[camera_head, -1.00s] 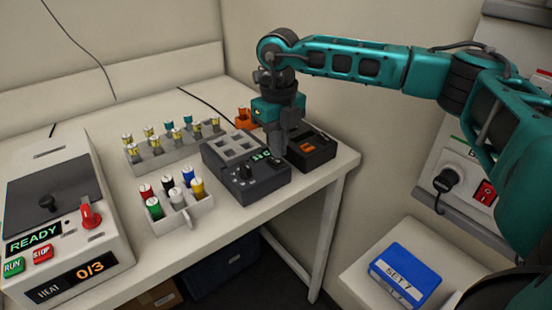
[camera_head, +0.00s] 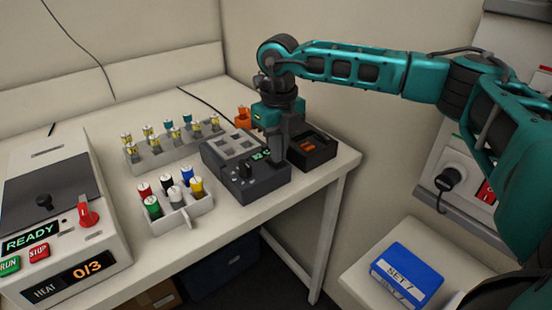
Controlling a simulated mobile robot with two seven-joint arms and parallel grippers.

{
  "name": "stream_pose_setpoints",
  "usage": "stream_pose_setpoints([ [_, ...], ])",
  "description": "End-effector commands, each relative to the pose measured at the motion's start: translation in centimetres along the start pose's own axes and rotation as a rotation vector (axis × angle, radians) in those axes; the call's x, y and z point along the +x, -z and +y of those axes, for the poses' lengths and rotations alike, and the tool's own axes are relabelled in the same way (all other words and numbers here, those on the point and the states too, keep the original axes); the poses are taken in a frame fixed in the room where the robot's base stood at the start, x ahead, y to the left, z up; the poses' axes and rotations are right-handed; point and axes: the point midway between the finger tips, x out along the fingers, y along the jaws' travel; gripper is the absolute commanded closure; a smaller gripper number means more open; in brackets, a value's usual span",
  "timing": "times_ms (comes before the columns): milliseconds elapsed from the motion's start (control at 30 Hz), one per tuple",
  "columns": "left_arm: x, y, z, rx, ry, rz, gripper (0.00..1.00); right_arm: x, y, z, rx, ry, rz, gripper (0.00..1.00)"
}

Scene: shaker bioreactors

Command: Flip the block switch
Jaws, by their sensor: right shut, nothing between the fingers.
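A dark grey block device (camera_head: 261,187) with square wells in its light top stands near the right end of the white table. It has a black knob and a small green-lit display (camera_head: 261,155) on its front panel. My right gripper (camera_head: 276,164) is shut and empty. It points down over the right part of the block device's panel, close beside the display. Its fingers hide part of the panel, so I cannot make out the switch or tell whether the fingertips touch it. My left gripper is not in view.
A black box with an orange part (camera_head: 318,157) stands just right of the block device. A READY machine (camera_head: 112,262) stands at left.

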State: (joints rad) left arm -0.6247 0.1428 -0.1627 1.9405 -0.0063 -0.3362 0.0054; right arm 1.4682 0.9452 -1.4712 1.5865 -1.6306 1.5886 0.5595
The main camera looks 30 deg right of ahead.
Motion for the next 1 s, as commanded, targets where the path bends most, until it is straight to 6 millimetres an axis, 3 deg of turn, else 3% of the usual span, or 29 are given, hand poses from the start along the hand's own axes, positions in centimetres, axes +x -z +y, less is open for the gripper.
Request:
stream_pose_setpoints([
  [567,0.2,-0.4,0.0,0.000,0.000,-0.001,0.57,0.8,0.0,0.0,0.000,0.000,0.001,1.00],
  [1000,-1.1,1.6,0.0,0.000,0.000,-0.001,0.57,-2.5,0.0,0.0,-0.001,0.000,0.001,1.00],
])
